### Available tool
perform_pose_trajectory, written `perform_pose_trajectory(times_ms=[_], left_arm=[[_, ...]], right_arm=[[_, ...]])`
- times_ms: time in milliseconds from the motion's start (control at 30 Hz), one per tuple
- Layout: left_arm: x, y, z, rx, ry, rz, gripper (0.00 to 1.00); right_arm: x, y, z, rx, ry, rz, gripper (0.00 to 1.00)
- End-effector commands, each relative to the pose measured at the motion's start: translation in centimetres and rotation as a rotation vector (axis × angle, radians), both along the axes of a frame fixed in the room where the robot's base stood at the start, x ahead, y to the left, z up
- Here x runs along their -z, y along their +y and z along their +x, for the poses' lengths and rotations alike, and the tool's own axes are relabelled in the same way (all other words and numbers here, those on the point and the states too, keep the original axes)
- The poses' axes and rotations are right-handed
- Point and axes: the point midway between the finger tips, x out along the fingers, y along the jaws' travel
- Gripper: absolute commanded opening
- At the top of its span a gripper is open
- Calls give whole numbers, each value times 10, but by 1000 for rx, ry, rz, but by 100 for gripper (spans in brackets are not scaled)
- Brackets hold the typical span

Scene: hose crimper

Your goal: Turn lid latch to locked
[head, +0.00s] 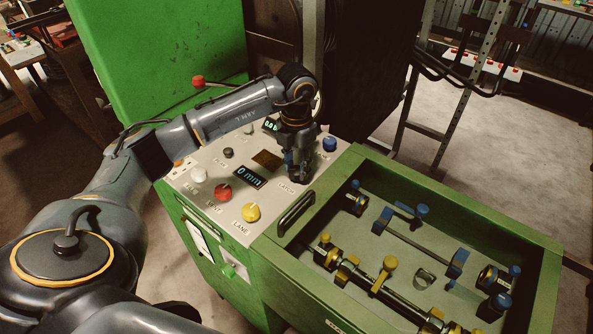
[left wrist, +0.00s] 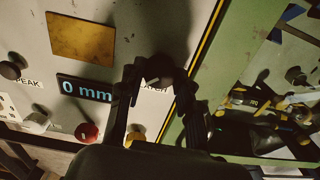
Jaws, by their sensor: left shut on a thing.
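A grey control panel (head: 215,160) tops the green machine, with a label beside my left gripper that seems to read LATCH (head: 287,188). My left gripper (head: 299,174) points down at the panel's right part, close to the green bin. In the left wrist view my left gripper (left wrist: 152,84) is closed around a small dark latch knob (left wrist: 153,75), one finger on each side. The fingers cover part of the label there. In the head view the gripper hides the knob, and its turned position is hard to read. My right gripper is in neither view.
Close by on the panel are a 0 mm display (head: 249,176), a red knob (head: 221,192), a yellow knob (head: 251,212), a white knob (head: 198,174) and a blue knob (head: 329,144). Right of it, a green bin (head: 455,219) with a black handle (head: 296,212) holds several fittings.

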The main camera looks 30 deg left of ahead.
Motion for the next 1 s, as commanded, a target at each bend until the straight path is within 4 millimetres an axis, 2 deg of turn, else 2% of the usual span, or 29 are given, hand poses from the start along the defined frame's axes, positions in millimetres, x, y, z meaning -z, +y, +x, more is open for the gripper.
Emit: perform_pose_trajectory(times_ms=[100,600,1000], left_arm=[[3,1,0,108,-2,2,3],[2,0,1,551,-3,0,3],[0,0,0,740,-2,0,3]], right_arm=[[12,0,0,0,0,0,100],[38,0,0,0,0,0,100],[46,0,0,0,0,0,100]])
